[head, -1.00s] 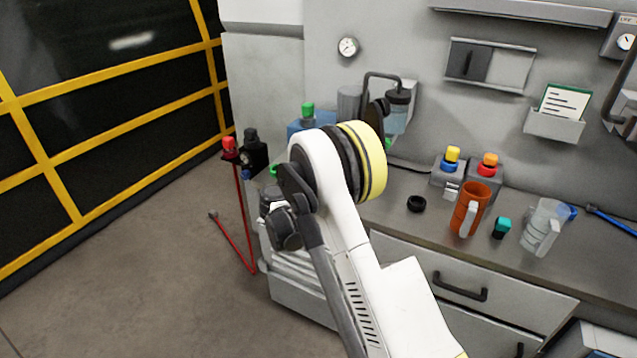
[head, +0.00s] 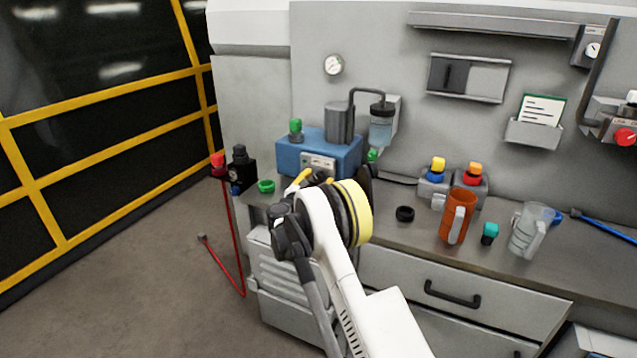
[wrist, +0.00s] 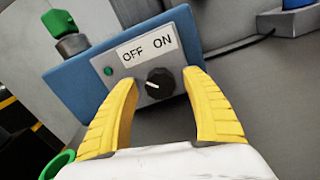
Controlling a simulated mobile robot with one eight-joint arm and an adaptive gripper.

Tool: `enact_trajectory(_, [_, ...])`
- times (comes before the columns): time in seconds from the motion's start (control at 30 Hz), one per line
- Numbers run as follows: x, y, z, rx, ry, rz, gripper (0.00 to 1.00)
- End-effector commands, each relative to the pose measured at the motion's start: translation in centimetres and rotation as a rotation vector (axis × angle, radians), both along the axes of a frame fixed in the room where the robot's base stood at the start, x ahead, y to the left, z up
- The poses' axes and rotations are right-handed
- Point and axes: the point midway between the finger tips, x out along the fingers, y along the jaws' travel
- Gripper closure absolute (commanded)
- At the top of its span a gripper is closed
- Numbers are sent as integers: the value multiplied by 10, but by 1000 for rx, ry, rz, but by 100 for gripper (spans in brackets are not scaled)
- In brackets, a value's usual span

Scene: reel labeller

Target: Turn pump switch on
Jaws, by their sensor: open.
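The pump is a blue box (head: 346,153) at the back left of the bench, with a grey motor and a clear reservoir (head: 381,124) by it. In the wrist view its front panel (wrist: 128,78) has an OFF/ON label (wrist: 148,53), a green indicator (wrist: 108,71) and the black pump switch knob (wrist: 160,82). The knob's white mark points left, toward the OFF side. My gripper (wrist: 160,76) is open, its two yellow fingers on either side of the knob, with nothing held. In the head view my arm hides most of the gripper (head: 316,176).
A black ring (head: 405,213), an orange mug (head: 457,217), a teal-capped piece (head: 489,233) and a clear jug (head: 529,229) stand to the right. A red hose hangs off the left edge.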

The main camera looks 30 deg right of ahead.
Motion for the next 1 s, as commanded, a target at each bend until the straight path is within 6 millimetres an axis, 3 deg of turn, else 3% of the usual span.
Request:
enact_trajectory(0.3, [2, -2, 1, 1, -1, 0, 45])
enact_trajectory(0.47, [2, -2, 1, 1, -1, 0, 94])
enact_trajectory(0.5, [2, -2, 1, 1, -1, 0, 97])
enact_trajectory(1.0, [2, -2, 0, 77, -97, -1, 97])
